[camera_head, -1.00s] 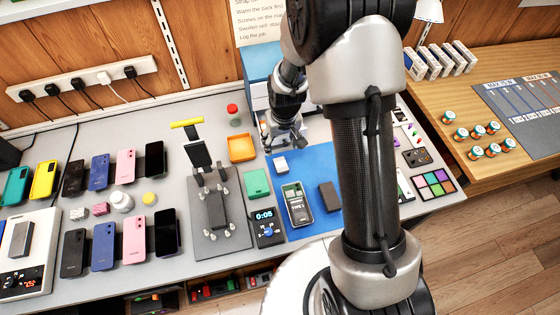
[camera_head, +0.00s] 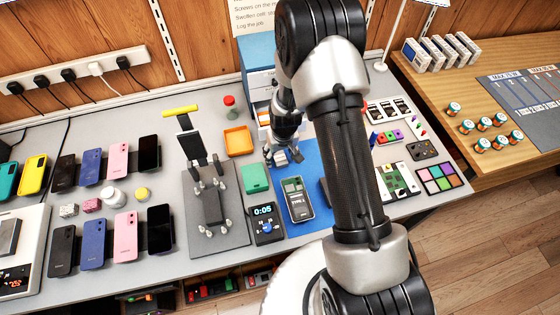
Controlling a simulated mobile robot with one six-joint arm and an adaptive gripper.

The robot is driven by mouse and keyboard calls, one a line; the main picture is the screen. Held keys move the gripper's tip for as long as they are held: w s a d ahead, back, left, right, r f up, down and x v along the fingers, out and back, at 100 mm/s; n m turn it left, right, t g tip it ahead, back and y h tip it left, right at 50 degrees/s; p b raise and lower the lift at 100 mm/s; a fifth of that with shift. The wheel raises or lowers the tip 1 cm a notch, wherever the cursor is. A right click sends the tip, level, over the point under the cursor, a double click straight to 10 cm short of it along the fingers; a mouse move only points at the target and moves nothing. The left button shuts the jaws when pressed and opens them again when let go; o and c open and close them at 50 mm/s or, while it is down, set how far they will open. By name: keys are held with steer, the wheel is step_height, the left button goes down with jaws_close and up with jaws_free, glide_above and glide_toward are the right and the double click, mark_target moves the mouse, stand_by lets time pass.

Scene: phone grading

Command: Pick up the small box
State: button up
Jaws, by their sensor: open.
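My gripper (camera_head: 284,158) is open, pointing down over the far left part of the blue mat (camera_head: 312,160). A small white box stood on this part of the mat in the earlier view. Now my gripper covers that spot, and I cannot make out the box or whether it is between the fingers.
An orange tray (camera_head: 238,141) and a green block (camera_head: 255,178) are left of my gripper. My arm hides part of the mat. Several boxes (camera_head: 439,53) stand on the wooden table at right.

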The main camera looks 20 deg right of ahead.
steer(key=shift+w+f, duration=0.1)
steer(key=shift+f, duration=0.45)
steer(key=shift+r, duration=0.1)
steer(key=shift+c, duration=0.4)
steer(key=c, duration=0.9)
